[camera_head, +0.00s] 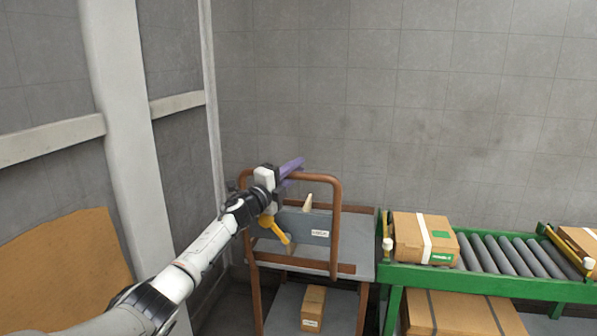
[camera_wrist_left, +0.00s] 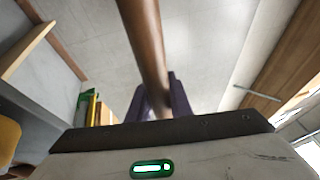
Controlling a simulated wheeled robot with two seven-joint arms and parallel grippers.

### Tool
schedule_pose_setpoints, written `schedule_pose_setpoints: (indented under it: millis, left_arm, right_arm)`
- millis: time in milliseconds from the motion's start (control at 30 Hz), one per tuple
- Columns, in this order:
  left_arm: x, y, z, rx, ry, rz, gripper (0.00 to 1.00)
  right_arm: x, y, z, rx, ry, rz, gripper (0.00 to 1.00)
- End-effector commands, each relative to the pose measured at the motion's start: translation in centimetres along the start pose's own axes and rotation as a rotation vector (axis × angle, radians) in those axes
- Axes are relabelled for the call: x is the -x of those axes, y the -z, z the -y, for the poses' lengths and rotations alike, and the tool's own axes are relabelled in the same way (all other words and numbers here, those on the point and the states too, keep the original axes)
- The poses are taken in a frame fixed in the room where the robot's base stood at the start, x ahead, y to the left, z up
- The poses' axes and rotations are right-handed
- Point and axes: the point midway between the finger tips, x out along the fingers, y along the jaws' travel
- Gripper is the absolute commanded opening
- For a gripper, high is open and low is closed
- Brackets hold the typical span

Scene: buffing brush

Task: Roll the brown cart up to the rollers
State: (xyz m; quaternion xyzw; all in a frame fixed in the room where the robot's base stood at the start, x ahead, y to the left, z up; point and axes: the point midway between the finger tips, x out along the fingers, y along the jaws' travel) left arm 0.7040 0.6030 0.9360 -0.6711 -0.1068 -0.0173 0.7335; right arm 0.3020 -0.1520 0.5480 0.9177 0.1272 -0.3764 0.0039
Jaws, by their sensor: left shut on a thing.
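The brown cart (camera_head: 335,230) stands left of the rollers, with a brown tubular handle and grey shelves. My left gripper (camera_head: 290,168) has purple fingers and is shut on the top bar of the handle. In the left wrist view the handle bar (camera_wrist_left: 145,45) runs between the fingers (camera_wrist_left: 160,98). The grey rollers (camera_head: 497,255) sit in a green frame at the right. The cart's right edge appears close beside the frame's left end; I cannot tell whether they touch. My right gripper is not in view.
A grey labelled piece (camera_head: 305,227) and a yellow-handled tool (camera_head: 273,229) show at the cart's top. A small carton (camera_head: 313,308) is on its lower shelf. A taped carton (camera_head: 425,238) sits on the conveyor's left end. A wall stands close behind.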

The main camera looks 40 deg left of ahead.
Motion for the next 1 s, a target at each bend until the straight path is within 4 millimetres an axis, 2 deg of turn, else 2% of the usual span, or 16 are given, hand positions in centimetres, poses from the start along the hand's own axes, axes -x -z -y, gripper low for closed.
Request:
schedule_pose_setpoints:
  millis: [67, 100, 200, 633, 767, 1000]
  left_arm:
    - [-0.1, -0.5, 0.7, -0.001, 0.008, 0.014, 0.00]
    - [-0.1, -0.6, 0.7, -0.001, 0.008, 0.015, 0.22]
    - [-0.1, -0.5, 0.6, -0.001, 0.007, 0.013, 0.37]
    - [0.6, -0.3, 0.2, -0.001, 0.002, 0.008, 0.37]
    - [2.0, -0.3, 0.2, -0.003, 0.001, 0.007, 0.37]
    - [5.8, -0.2, 0.2, -0.002, 0.001, 0.006, 0.37]
  right_arm:
    - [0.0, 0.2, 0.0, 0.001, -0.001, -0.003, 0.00]
    - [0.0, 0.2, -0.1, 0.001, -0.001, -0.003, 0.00]
    - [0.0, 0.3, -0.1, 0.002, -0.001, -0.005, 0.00]
    - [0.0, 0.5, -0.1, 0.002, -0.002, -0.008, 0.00]
    - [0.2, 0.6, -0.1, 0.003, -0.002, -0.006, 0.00]
    - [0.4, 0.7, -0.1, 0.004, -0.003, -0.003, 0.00]
